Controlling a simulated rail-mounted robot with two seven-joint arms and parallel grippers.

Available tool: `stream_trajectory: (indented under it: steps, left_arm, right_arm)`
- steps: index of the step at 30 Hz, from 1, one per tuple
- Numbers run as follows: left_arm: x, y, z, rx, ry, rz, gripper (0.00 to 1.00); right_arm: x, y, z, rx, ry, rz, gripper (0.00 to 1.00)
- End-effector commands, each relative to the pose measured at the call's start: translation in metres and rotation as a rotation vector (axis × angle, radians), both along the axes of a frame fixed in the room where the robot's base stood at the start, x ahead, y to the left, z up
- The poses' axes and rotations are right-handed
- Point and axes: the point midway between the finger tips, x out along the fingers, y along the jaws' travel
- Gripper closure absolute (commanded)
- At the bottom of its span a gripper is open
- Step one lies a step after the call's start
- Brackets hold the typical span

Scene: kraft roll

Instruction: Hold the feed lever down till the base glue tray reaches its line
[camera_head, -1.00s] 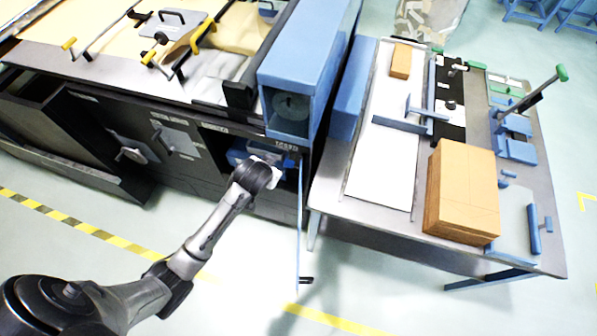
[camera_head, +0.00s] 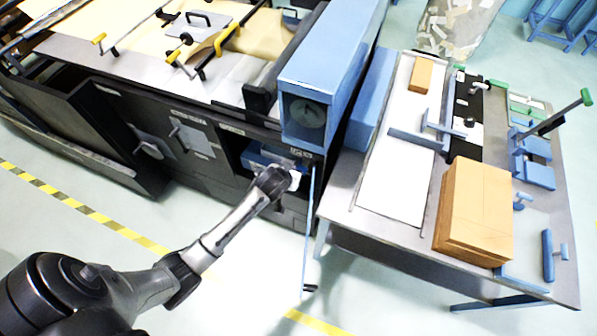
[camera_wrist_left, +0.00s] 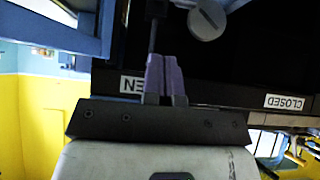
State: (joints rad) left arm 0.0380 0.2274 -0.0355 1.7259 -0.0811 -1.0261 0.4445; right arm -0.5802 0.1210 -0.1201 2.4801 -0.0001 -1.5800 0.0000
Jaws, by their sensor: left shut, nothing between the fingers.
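My left gripper (camera_head: 292,178) is in front of the open bay at the right end of the dark machine, below the blue housing (camera_head: 330,75). In the left wrist view its purple fingers (camera_wrist_left: 165,75) are shut with nothing between them. A thin dark rod (camera_wrist_left: 154,30) lies just beyond the fingertips; whether they touch cannot be told. A blue part (camera_head: 262,158) shows inside the bay, partly hidden by my wrist. I cannot tell which part is the feed lever, and no glue level or line can be made out. My right gripper is out of view.
A narrow blue upright edge (camera_head: 309,235) stands right of the gripper. A grey round knob (camera_wrist_left: 208,22) and a CLOSED label (camera_wrist_left: 284,102) show in the wrist view. A side table (camera_head: 345,195) with a cardboard stack (camera_head: 475,215) stands right. The floor in front is clear.

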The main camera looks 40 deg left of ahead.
Motion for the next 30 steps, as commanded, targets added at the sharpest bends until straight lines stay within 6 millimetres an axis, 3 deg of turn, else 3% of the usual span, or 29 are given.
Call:
stream_trajectory:
  steps: [17, 24, 30]
  left_arm:
    - [0.063, 0.021, -0.068, 0.002, 0.002, -0.001, 1.00]
    - [0.064, 0.021, -0.096, 0.001, 0.001, 0.000, 1.00]
    - [0.064, 0.021, -0.105, 0.001, 0.000, -0.001, 1.00]
  right_arm:
    - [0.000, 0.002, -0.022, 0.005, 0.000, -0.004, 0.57]
    - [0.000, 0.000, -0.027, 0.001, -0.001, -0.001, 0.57]
    - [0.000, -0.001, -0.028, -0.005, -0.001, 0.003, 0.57]
